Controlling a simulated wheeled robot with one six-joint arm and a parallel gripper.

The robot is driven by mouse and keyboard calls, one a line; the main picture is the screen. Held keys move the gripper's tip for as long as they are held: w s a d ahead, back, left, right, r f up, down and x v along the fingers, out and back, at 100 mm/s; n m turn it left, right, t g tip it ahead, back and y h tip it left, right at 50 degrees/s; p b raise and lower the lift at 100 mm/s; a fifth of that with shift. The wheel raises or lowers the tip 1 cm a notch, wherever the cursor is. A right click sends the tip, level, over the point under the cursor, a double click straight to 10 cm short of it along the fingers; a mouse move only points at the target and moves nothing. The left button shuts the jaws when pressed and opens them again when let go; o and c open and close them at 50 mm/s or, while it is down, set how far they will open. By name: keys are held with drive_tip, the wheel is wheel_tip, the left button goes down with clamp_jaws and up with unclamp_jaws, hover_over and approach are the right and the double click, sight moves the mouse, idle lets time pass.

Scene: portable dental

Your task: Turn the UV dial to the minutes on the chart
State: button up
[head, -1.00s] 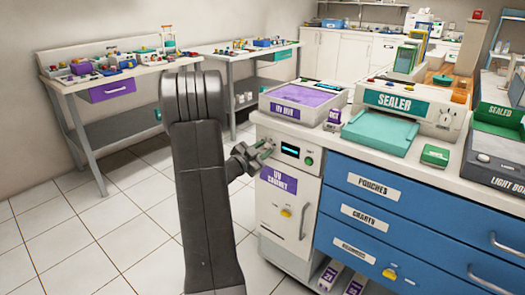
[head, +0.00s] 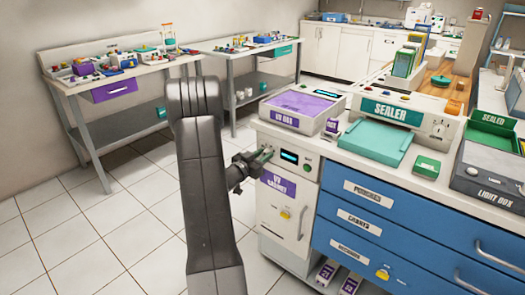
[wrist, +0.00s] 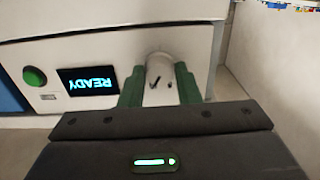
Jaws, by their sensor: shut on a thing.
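The UV cabinet (head: 270,215) stands at the left end of the counter, with a purple label on its front. Its pale dial (wrist: 160,68) shows in the wrist view between the two green fingers of my gripper (wrist: 160,88). The fingers are shut on the dial's sides, and dark marks show on its face. The cabinet's display (wrist: 87,81) reads READY, upside down in the wrist view. A green button (wrist: 35,76) is beside it. In the head view my gripper (head: 262,158) meets the panel left of the display and hides most of the dial. No readable chart is in view.
The UV bin (head: 300,105) sits on the counter above the cabinet, with the sealer (head: 388,112) to its right. Blue drawers (head: 400,225) fill the counter front, one labelled charts. Cluttered tables (head: 110,78) stand at the back left. The tiled floor at left is clear.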

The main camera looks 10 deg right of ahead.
drive_tip(key=shift+n+p, duration=0.55)
drive_tip(key=shift+n, duration=0.25)
drive_tip(key=o, duration=0.9)
drive_tip(key=shift+o, duration=0.2)
drive_tip(key=v, duration=1.3)
drive_tip(key=shift+s+a+p, duration=0.25)
drive_tip(key=shift+a+p, duration=0.05)
